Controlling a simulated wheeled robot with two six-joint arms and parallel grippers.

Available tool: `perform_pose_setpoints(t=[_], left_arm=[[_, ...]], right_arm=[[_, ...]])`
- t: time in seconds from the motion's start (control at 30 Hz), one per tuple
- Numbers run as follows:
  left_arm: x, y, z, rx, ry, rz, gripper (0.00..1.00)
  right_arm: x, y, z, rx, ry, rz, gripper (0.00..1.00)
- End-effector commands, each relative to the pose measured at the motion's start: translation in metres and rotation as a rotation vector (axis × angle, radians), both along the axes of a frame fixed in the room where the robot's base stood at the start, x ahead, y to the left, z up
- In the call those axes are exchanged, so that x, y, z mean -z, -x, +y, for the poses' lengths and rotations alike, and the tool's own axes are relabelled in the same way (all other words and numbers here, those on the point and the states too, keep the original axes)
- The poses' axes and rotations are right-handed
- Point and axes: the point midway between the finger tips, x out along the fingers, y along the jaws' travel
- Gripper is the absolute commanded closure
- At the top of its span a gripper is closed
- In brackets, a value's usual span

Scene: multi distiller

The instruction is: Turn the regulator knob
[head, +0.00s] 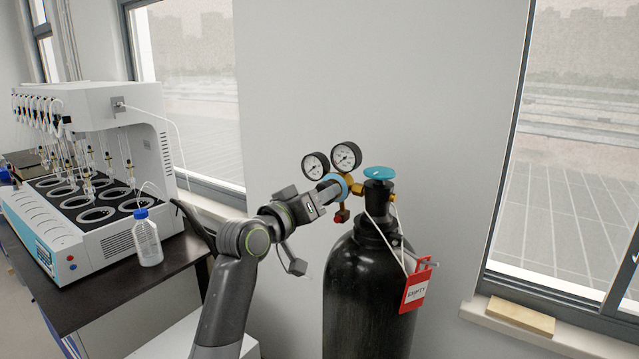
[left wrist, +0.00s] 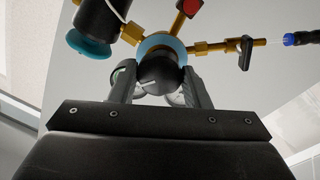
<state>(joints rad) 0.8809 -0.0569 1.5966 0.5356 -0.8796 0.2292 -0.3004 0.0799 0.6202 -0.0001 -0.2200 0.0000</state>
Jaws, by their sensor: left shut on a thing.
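The regulator (head: 355,188) is a brass body with a blue ring and two round white gauges (head: 346,156), fixed to the side of the gas cylinder's valve. Its knob (left wrist: 163,72) is black with a white line, in front of the blue ring in the left wrist view. My left gripper (head: 326,192) reaches the regulator from the left. In the left wrist view its two fingers stand on either side of the knob, and it is shut on it. In the head view the gripper hides the knob. My right gripper is not in view.
The black gas cylinder (head: 365,290) stands upright with a blue handwheel (head: 380,172) on top and a red "EMPTY" tag (head: 415,290). A white distiller (head: 95,215) and a blue-capped bottle (head: 147,243) stand on a dark bench at left. Windows flank the wall.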

Motion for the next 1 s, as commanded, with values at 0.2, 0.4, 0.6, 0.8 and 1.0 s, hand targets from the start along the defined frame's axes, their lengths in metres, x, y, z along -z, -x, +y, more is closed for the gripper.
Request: perform_pose_setpoints(t=[0.2,0.4,0.6,0.8,1.0], left_arm=[[-0.004,0.0,-0.001,0.001,0.163,0.113,0.8],[-0.002,0.0,0.0,0.0,0.282,0.193,0.8],[-0.001,0.0,-0.001,0.0,0.363,0.246,0.8],[0.001,0.0,-0.001,0.0,0.406,0.274,0.8],[0.002,0.0,0.0,0.0,0.418,0.282,0.8]], right_arm=[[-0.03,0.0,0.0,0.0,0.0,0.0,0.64],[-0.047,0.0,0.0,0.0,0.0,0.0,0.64],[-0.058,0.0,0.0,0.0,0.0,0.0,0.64],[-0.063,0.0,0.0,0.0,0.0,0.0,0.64],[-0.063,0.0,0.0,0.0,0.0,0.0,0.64]])
